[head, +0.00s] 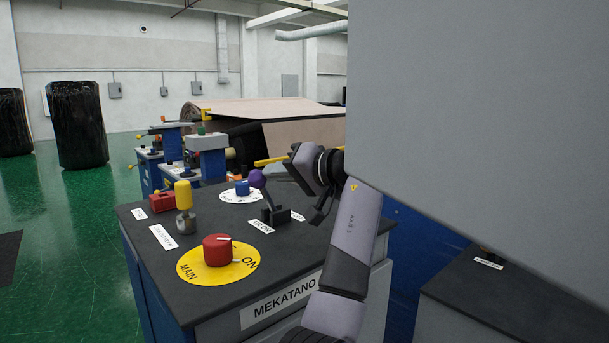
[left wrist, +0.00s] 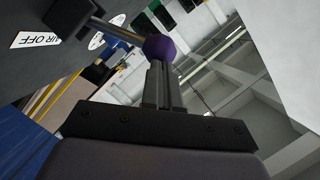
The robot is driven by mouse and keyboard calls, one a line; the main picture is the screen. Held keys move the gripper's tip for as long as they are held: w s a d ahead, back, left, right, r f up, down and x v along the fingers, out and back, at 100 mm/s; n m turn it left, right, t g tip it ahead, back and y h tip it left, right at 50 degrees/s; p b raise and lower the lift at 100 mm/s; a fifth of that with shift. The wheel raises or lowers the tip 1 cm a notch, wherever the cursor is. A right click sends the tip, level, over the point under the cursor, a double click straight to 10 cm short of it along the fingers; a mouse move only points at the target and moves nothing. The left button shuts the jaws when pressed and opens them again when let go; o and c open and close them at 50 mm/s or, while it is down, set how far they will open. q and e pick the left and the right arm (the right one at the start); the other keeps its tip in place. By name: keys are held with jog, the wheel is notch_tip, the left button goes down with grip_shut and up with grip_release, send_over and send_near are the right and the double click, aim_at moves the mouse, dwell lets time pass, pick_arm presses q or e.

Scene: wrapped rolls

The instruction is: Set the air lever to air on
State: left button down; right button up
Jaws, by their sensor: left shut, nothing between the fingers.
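The air lever has a purple knob (head: 258,179) on a metal shaft rising from a dark base (head: 275,216) on the console top. It leans toward the upper left in the head view. An "AIR ON" label (head: 261,227) lies in front of the base. An "AIR OFF" label (left wrist: 36,39) shows in the left wrist view. My left gripper (head: 294,160) is right of the knob, its fingers partly hidden there. In the left wrist view its shut, empty fingers (left wrist: 160,76) point at the knob (left wrist: 158,48), close to it; contact is unclear. My right gripper is not in view.
The console top (head: 145,222) also bears a red main knob (head: 217,249), a yellow-topped control (head: 183,194), a blue knob (head: 242,187) and a red block (head: 162,202). A large grey panel (head: 480,130) stands close at the right.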

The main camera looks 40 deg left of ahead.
pick_arm(q)
jog(key=shift+s+a+f+n+t+h+b, duration=0.15)
jog(key=shift+s+f+n+t+b, duration=0.25)
jog(key=shift+s+n+b, duration=0.4)
jog(key=shift+s+a+f+n+t+h+b, duration=0.1)
jog(key=shift+s+f+n+t+h+b, duration=0.1)
jog(key=shift+s+f+n+t+b, duration=0.4)
jog(key=shift+s+a+f+n+t+h+b, duration=0.15)
jog(key=shift+s+f+n+b, duration=0.1)
jog(key=shift+s+n+b, duration=0.7)
jog(key=shift+s+d+p, duration=0.1)
jog(key=shift+s+p, duration=0.1)
jog(key=shift+p, duration=0.1)
jog(key=v, duration=0.7)
jog(key=shift+d, duration=0.15)
